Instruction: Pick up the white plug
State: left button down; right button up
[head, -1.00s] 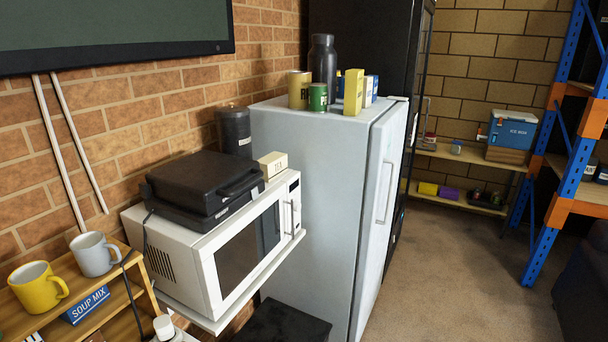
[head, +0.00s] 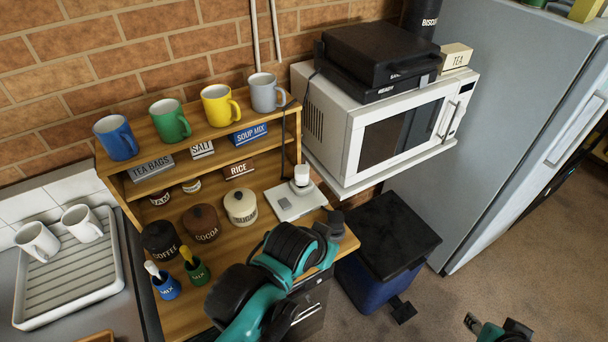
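The white plug (head: 301,175) stands on a flat, pale square plate (head: 296,201) at the right end of the wooden shelf unit. A black cord runs down close to it from beside the microwave. My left arm, teal and black, reaches in from the bottom centre. Its gripper end (head: 333,226) is dark, in front of and to the right of the plug, apart from it. Its fingers are not clear enough to tell open from shut. Part of my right gripper (head: 488,326) shows at the bottom edge, far from the plug; its finger state is unclear.
Canisters (head: 241,207) stand left of the plate. Mugs (head: 220,104) line the upper shelf (head: 196,126), above the plug. A microwave (head: 380,125) juts out to the right behind the plug. A blue bin with a black lid (head: 389,239) stands below it. The floor at right is open.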

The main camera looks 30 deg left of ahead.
aim_at(301, 171)
jog(key=i+l+u, duration=0.55)
jog(key=l+u, duration=0.15)
jog(key=i+l+u, duration=0.2)
jog(key=l+u, duration=0.15)
jog(key=l, duration=0.1)
